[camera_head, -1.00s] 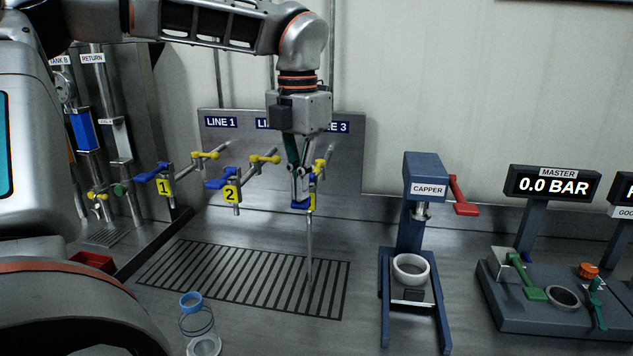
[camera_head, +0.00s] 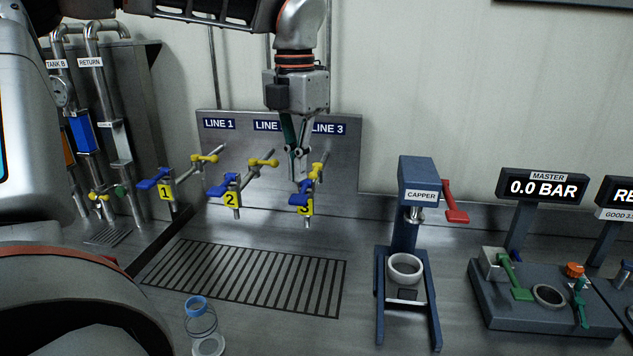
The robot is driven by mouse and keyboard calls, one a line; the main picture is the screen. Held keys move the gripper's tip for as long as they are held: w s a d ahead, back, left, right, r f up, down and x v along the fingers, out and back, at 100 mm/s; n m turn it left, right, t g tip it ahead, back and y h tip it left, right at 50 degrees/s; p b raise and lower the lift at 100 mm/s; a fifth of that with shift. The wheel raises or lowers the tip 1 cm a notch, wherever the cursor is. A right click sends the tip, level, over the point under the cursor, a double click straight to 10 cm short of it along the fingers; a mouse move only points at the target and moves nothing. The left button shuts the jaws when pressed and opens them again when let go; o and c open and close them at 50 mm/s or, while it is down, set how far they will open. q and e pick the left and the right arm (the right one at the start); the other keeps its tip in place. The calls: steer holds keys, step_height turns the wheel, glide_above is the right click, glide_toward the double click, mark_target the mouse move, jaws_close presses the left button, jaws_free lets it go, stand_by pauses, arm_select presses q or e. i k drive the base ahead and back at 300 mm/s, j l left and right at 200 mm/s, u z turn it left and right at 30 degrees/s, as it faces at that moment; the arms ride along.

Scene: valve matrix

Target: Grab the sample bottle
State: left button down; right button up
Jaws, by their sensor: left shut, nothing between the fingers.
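The sample bottle (camera_head: 202,322), clear with a blue top ring, stands upright on the steel bench at the bottom left of the head view. A white disc shows at its base. My left gripper (camera_head: 298,178) hangs pointing down at the line 3 valve (camera_head: 305,200), with its fingers shut and empty. It is above and to the right of the bottle, well apart from it. The fingertips overlap the valve's blue handle in the picture; I cannot tell whether they touch. My right gripper is not in view.
Valves 1 (camera_head: 165,190) and 2 (camera_head: 232,197) stick out left of valve 3. A slotted drain grate (camera_head: 245,278) lies below them. The blue capper (camera_head: 405,255) and the master gauge station (camera_head: 545,295) stand to the right. Bench between grate and capper is clear.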

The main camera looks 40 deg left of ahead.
mark_target(200, 322)
steer(key=k+l, duration=0.75)
steer(key=l, duration=0.2)
